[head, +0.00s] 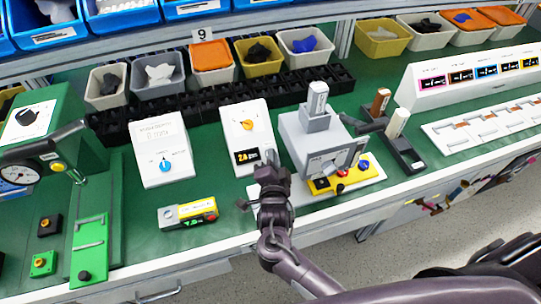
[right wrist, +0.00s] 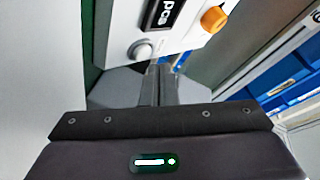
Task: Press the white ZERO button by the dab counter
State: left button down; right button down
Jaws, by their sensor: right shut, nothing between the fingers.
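The dab counter is a white box (head: 236,116) with an orange knob and a dark display, standing on the green bench top in the head view. In the right wrist view its white face (right wrist: 180,20) shows the display and the orange knob. A round pale button (right wrist: 140,48) sits beside the display there; its label is not readable. My right gripper (head: 268,162) is shut and empty at the counter's lower right front. In the right wrist view its fingertips (right wrist: 160,70) are just beside the button; I cannot tell whether they touch. My left gripper is not in view.
A white box with a blue knob (head: 160,155) stands to the left. A grey device on a yellow base (head: 310,135) stands close on the right. A yellow-grey meter (head: 188,213) lies in front. Bins (head: 262,57) line the back.

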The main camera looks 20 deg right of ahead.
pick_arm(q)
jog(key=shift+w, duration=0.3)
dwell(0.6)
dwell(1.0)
pick_arm(e)
jog(key=shift+w+f+b, duration=0.2)
jog(key=shift+f+b, duration=0.1)
jog(key=shift+b, duration=0.15)
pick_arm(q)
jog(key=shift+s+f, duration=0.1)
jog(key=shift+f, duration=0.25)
